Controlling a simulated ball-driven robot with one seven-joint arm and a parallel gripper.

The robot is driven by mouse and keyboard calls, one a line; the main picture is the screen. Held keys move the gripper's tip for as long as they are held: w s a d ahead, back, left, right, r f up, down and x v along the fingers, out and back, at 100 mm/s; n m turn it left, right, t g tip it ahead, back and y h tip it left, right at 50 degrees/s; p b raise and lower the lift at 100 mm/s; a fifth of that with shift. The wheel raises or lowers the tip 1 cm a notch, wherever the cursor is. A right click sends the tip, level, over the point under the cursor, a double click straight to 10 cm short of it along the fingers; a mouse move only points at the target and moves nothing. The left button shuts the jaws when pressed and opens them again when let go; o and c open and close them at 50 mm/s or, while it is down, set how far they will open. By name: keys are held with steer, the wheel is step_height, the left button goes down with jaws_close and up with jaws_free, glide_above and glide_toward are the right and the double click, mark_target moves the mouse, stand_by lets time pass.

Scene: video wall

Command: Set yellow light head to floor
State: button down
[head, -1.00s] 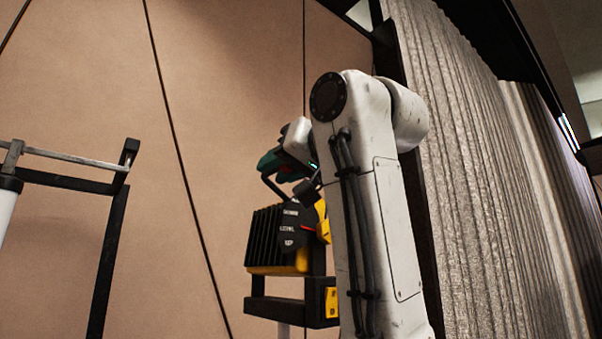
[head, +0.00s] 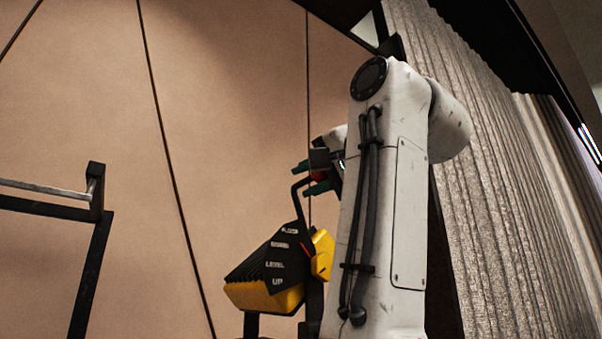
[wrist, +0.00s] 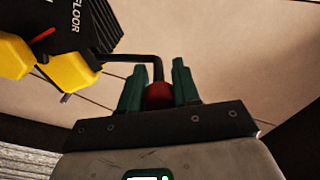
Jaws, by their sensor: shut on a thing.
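The yellow light head (head: 262,297) has a black finned body and a black side plate (head: 278,262) with white words, among them LEVEL and UP. It tilts in the head view. In the wrist view the plate (wrist: 78,22) reads FLOOR, with a red mark near that word. A bent black handle rod (wrist: 130,57) runs from the head to a red knob (wrist: 159,95). My gripper (wrist: 158,75) is shut on the red knob, one green finger on each side. In the head view my gripper (head: 316,178) is above the light head, partly hidden by my arm.
The light head is on a dark stand (head: 251,325), mostly cut off below. Another dark frame (head: 93,250) with a grey bar (head: 45,189) stands at the left. A beige panelled wall (head: 220,120) is behind, and a grey pleated curtain (head: 475,180) hangs at the right.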

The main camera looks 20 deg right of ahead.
steer(key=shift+w+d+m, duration=0.1)
steer(key=shift+d+m, duration=0.2)
steer(key=shift+d, duration=0.05)
steer(key=c, duration=0.8)
jaws_free()
steer(key=b+v, duration=0.4)
steer(key=v, duration=0.6)
steer(key=shift+s+d, duration=0.15)
steer(key=shift+s, duration=0.2)
